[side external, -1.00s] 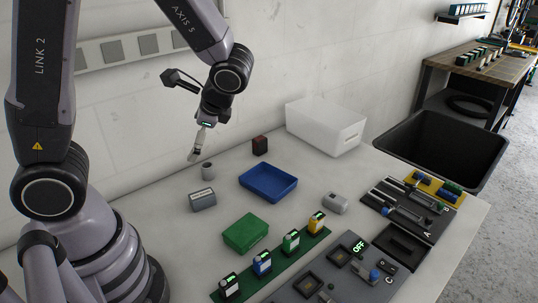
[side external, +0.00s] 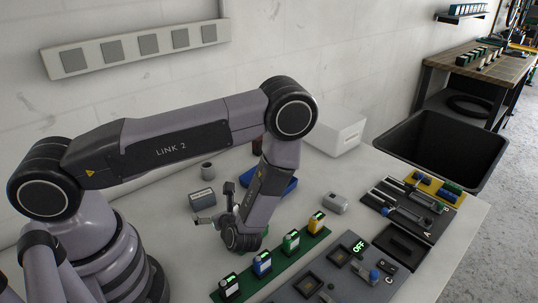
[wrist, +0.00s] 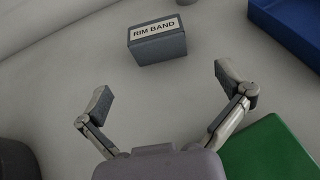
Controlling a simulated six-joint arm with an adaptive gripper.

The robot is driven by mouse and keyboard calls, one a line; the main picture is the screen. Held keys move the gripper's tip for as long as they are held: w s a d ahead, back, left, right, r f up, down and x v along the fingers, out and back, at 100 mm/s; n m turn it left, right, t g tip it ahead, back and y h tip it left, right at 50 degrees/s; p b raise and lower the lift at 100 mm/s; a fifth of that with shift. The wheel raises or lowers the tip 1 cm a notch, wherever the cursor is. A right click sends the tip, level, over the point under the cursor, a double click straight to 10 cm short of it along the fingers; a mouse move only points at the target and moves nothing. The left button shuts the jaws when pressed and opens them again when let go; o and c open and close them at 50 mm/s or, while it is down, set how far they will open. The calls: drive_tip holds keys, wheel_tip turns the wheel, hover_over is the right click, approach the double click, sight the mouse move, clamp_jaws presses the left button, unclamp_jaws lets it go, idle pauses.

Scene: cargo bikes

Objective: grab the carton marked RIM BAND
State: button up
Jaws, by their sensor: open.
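The RIM BAND carton (wrist: 157,46) is a small grey-blue box with a white label, on the table at the top middle of the wrist view. In the side view the carton (side external: 201,199) stands just beyond my gripper (side external: 212,204). In the wrist view my gripper (wrist: 164,84) is open and empty, its two fingers spread wide. The carton lies ahead of the fingertips, roughly between their lines and apart from both.
A green box (wrist: 266,152) lies close by my right finger in the wrist view. A blue tray (wrist: 288,32) is at upper right. A grey cylinder (side external: 207,171) stands behind the carton. A green rail (side external: 272,273) with several small bottles runs along the front.

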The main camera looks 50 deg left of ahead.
sight(205, 201)
drive_tip(key=x, duration=0.9)
drive_tip(key=shift+s+a+f, duration=0.1)
drive_tip(key=shift+a, duration=0.25)
drive_tip(key=shift+c, duration=0.3)
drive_tip(key=c, duration=1.1)
drive_tip(key=shift+c, duration=0.2)
